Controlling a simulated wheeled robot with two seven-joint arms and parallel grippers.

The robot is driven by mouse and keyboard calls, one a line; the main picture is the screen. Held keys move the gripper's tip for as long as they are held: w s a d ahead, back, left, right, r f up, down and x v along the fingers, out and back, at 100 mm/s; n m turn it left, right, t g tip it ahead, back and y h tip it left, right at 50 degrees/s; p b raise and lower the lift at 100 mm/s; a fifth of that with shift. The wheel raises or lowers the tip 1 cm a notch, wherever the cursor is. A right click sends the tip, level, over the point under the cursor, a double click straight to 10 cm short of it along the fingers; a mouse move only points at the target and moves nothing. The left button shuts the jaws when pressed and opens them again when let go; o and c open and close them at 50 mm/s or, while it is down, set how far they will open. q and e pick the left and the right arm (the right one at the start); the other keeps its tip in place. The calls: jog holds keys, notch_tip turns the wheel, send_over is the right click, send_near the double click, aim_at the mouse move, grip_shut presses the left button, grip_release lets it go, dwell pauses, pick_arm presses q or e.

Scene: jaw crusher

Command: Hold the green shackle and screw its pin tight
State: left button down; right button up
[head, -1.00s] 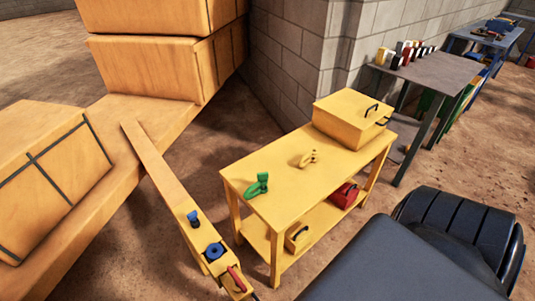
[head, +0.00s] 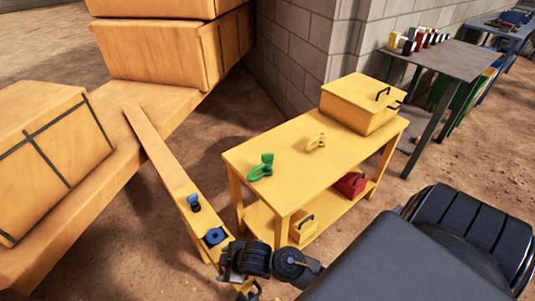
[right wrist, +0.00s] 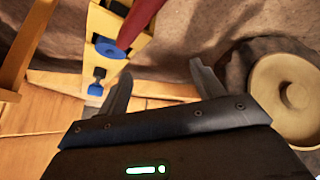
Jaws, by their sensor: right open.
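The green shackle (head: 262,168) lies on the left end of the yellow table (head: 290,185), with one end standing up. Its pin is too small to make out in detail. My right gripper (right wrist: 162,88) is open and empty in the right wrist view. Beyond its fingers are the yellow beam (right wrist: 128,65) and a red handle (right wrist: 137,22). In the head view, my right arm reaches over the beam's near end at the bottom edge, apart from the shackle. The shackle is not in the right wrist view. My left gripper is in neither view.
The beam carries a blue knob (head: 194,202) and a blue ring (head: 214,237). A yellow shackle (head: 316,142) and a yellow box (head: 362,103) share the tabletop. A red box (head: 351,185) sits on the lower shelf. The tabletop around the green shackle is clear.

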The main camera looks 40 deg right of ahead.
jog(key=w+a+r+n+y, duration=0.3)
jog(key=w+a+r+n, duration=0.2)
jog(key=w+a+n, duration=0.25)
notch_tip(320, 180, up, 20)
jog(key=n+g+h+b, duration=0.2)
jog(key=n+g+h, duration=0.4)
jog(key=n, duration=0.7)
send_over(268, 154)
jog(key=s, duration=0.1)
jog(key=h, duration=0.1)
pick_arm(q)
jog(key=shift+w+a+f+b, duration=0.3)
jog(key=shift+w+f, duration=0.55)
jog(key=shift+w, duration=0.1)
pick_arm(e)
jog(key=shift+m+t, duration=0.25)
jog(key=shift+t, duration=0.15)
jog(key=f, duration=0.7)
jog(key=w+f, duration=0.1)
jog(key=f, duration=0.3)
jog(key=shift+w, duration=0.1)
jog(key=shift+c, duration=0.2)
jog(key=c, duration=1)
jog(key=o, duration=1)
